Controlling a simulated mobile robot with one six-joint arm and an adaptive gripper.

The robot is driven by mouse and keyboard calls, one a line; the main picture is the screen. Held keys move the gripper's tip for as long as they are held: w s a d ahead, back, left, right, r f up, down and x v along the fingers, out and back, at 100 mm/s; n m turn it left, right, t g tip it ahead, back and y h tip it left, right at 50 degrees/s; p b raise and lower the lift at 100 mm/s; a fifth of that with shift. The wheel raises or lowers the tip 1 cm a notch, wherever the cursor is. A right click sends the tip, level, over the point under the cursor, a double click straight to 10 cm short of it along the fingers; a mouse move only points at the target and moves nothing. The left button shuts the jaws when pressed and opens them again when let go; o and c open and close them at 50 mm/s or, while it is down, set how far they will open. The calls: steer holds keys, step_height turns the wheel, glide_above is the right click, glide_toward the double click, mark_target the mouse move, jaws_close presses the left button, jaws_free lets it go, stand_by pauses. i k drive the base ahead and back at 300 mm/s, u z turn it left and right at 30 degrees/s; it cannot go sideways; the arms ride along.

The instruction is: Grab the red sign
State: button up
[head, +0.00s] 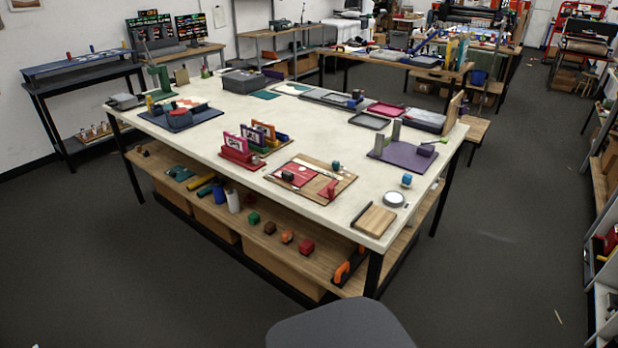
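A red sign (236,146) with a white panel and dark marks stands upright in a red base near the middle of the white-topped table (220,140). It is the front left one of a short row of similar signs. Behind it to the right stand a sign with a yellow part (254,134) and an orange one (266,128), partly hiding each other. My gripper does not show in the head view.
Right of the signs lies a wooden board (345,185) with a red panel and small blocks. A purple mat (405,158) with grey uprights lies farther right.

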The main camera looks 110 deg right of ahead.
mark_target(296, 175)
steer(key=z, duration=1.05)
steer(key=i, duration=0.1)
steer(key=z, duration=2.8)
steer(key=i, duration=0.5)
steer(key=u, duration=0.2)
steer(key=k, duration=0.15)
steer(key=z, duration=0.05)
